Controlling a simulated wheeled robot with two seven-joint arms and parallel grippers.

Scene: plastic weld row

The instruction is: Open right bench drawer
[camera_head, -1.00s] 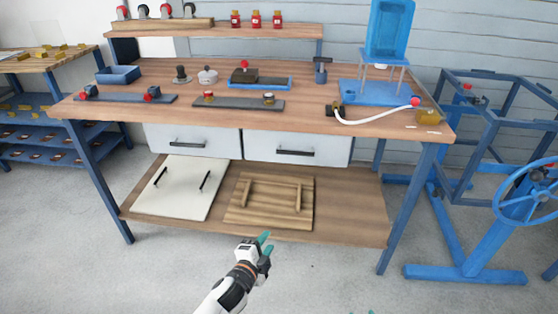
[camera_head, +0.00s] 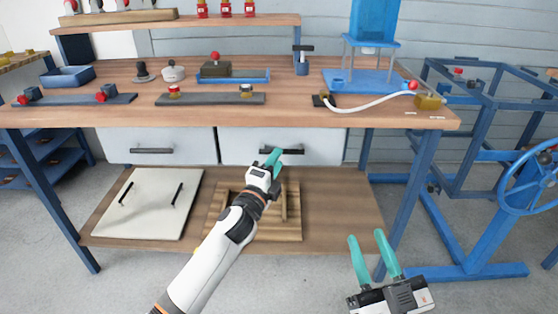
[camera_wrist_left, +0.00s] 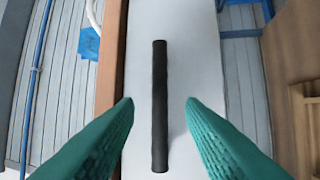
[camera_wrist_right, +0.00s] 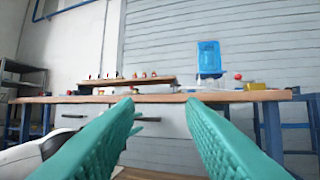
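The right bench drawer (camera_head: 320,148) has a white front under the worktop and appears closed. Its black bar handle (camera_head: 290,151) runs level across the front, partly hidden by my left gripper (camera_head: 271,160) in the head view. In the left wrist view the handle (camera_wrist_left: 160,105) stands between the two open teal fingers (camera_wrist_left: 160,110), with a gap on both sides. My right gripper (camera_head: 374,262) is open and empty, low in front of the bench at the right. The right wrist view shows its open fingers (camera_wrist_right: 162,110) facing the bench from a distance.
The left drawer (camera_head: 160,146) is closed beside it. A white panel (camera_head: 150,203) and a wooden panel (camera_head: 215,205) lie on the lower shelf (camera_head: 345,210). A blue bench leg (camera_head: 410,190) stands near my right gripper. Open floor lies in front.

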